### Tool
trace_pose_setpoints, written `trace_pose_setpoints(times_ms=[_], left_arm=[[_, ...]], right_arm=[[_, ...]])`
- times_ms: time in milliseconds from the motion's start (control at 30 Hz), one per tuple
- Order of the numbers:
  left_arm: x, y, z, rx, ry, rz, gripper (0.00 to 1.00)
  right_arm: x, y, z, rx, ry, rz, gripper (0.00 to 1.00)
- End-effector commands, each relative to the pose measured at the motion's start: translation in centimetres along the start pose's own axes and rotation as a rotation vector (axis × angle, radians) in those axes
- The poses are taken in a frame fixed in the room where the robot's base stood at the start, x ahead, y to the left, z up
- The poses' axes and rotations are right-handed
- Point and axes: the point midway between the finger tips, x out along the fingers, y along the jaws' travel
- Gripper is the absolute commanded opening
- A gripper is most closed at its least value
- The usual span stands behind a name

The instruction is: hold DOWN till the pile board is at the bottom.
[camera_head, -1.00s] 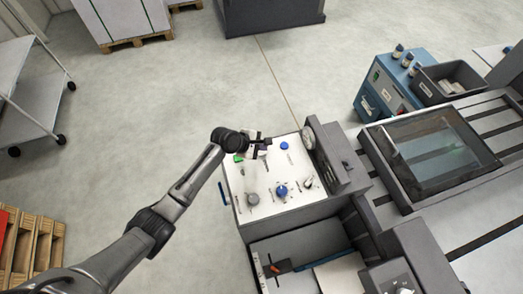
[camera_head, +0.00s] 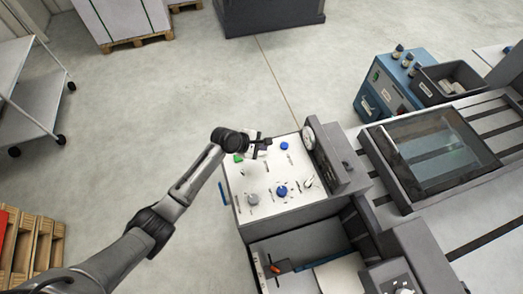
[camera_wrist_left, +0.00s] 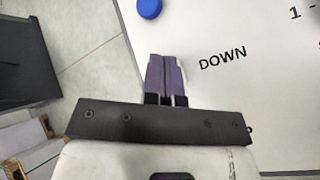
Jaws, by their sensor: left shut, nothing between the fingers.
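The white control panel (camera_head: 267,190) carries several knobs and buttons. My left gripper (camera_head: 264,145) is over its far edge, with its fingers shut and empty. In the left wrist view the purple fingers (camera_wrist_left: 166,72) point at the panel (camera_wrist_left: 215,25), just left of the printed word DOWN (camera_wrist_left: 222,58). The button belonging to that label is not visible; the fingers may cover it. I cannot tell whether the fingertips touch or press anything. Below the panel is an open bay with a white surface (camera_head: 342,274); I cannot tell whether this is the pile board. My right gripper is not in view.
A blue button (camera_head: 284,145) is right of my gripper, a green one (camera_head: 238,157) left of it. A gauge (camera_head: 308,136) and grey housing (camera_head: 335,160) stand at the panel's right. An orange-tipped lever (camera_head: 280,267) is in the bay.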

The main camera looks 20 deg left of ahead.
Motion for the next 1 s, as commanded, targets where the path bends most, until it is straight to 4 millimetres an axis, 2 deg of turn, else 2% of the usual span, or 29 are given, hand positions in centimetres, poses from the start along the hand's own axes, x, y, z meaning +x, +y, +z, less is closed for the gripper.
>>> trace_pose_setpoints(times_ms=[1000], left_arm=[[0.6,-0.44,-0.44,0.0,0.0,0.0,0.0]], right_arm=[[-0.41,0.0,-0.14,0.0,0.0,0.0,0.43]])
